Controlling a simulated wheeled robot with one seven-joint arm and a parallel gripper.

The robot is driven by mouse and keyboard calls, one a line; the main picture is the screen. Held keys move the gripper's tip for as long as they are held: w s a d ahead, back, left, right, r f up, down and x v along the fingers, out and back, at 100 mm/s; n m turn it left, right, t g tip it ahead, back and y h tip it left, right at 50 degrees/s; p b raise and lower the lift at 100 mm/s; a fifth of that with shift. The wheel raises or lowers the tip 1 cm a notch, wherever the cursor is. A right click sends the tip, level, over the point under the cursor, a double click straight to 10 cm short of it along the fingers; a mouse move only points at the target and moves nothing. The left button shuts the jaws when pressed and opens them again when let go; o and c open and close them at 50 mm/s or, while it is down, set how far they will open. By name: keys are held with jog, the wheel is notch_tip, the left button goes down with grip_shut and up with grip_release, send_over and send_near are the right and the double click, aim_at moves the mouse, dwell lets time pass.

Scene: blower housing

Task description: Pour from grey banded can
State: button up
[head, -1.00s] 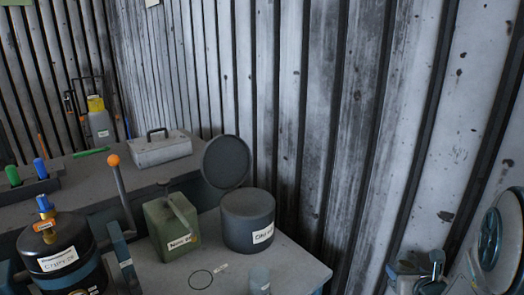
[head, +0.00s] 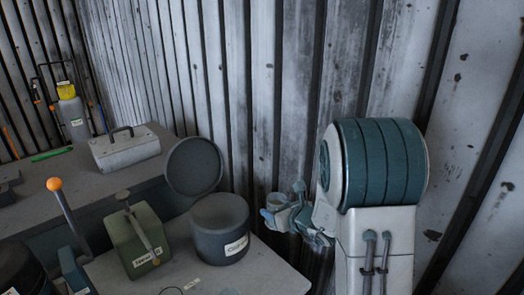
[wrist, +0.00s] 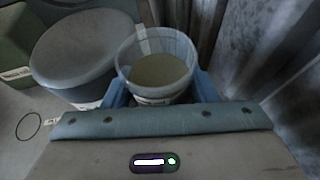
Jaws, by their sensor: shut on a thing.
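My gripper (head: 290,215) is shut on a grey see-through can (head: 277,201) with a pale band, which I take as the grey banded can. In the wrist view the can (wrist: 158,75) sits upright or nearly so between my blue fingers, with dull yellow-brown contents below its rim. In the head view it is held up, to the right of a dark grey round drum (head: 220,230) with a white label. The drum (wrist: 85,55) is just left of the can in the wrist view.
A dark round disc (head: 194,166) stands behind the drum. A green canister (head: 138,240) with a label is to its left, near an orange-knobbed lever (head: 55,185). A grey case (head: 125,148) lies on the back bench. The ribbed wall (head: 250,90) is close behind my gripper.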

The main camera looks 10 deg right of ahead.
notch_tip(320, 180, up, 15)
jog(key=w+a+n+g+y+p, duration=0.2)
jog(key=n+y+p, duration=0.1)
jog(key=p, duration=0.6)
jog(key=shift+w+a+f+n+g+y+p, duration=0.2)
jog(key=shift+a+n+g+y+p, duration=0.15)
jog(key=shift+n, duration=0.25)
jog(key=w+a+f+n+g+h+p, duration=0.1)
jog(key=a+f+h, duration=0.2)
jog(key=a+f, duration=0.1)
jog(key=shift+a, duration=0.75)
jog(key=shift+f, duration=0.1)
notch_tip(320, 180, down, 2)
jog(key=shift+f+g+h+b, duration=0.15)
jog(key=shift+g+h+b, duration=0.15)
jog(key=shift+h, duration=0.35)
